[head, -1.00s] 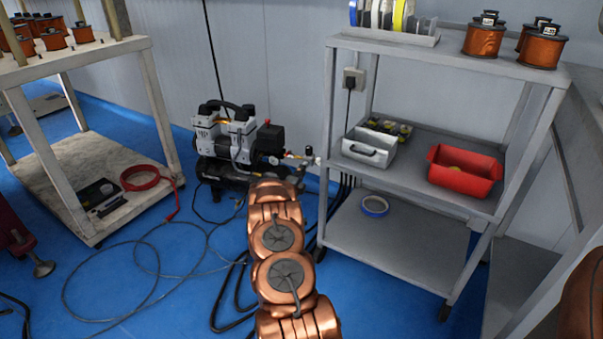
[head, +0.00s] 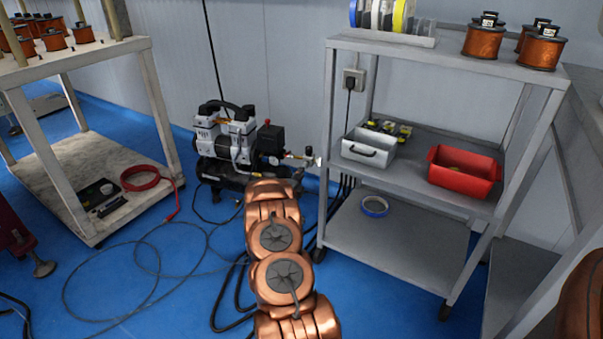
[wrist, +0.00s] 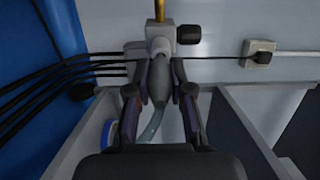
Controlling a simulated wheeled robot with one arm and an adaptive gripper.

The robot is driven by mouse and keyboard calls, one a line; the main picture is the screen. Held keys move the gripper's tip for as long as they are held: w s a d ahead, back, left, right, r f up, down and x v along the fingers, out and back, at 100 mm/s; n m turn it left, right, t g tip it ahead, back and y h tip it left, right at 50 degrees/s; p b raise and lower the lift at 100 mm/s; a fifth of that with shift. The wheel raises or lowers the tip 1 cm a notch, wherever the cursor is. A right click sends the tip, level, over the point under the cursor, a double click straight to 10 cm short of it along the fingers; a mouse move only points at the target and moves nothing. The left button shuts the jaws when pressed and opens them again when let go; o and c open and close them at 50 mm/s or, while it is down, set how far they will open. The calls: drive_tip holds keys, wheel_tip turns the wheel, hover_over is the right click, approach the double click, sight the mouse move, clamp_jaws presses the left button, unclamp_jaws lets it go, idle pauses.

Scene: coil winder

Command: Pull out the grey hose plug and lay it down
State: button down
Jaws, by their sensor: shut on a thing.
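My gripper (wrist: 160,95) is shut on the grey hose plug (wrist: 158,82) in the wrist view, with one finger on each side of it. The plug's upper end meets the pale collar of a grey fitting (wrist: 160,38), which has a brass stem above and a black knob at its right. I see no clear gap between plug and collar. A pale translucent hose (wrist: 151,130) curves down from the plug. In the head view the compressor (head: 228,140) stands on the floor by the wall. My arm hides the gripper and plug there.
A grey shelf cart (head: 400,225) stands right of the compressor, holding a red bin (head: 464,172) and a white bin (head: 368,150). A wooden-topped rack (head: 95,180) with a red hose coil stands at left. Black cables and thin hose lie on the blue floor.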

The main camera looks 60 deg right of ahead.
drive_tip(key=shift+v, duration=2.1)
drive_tip(key=shift+r, duration=0.1)
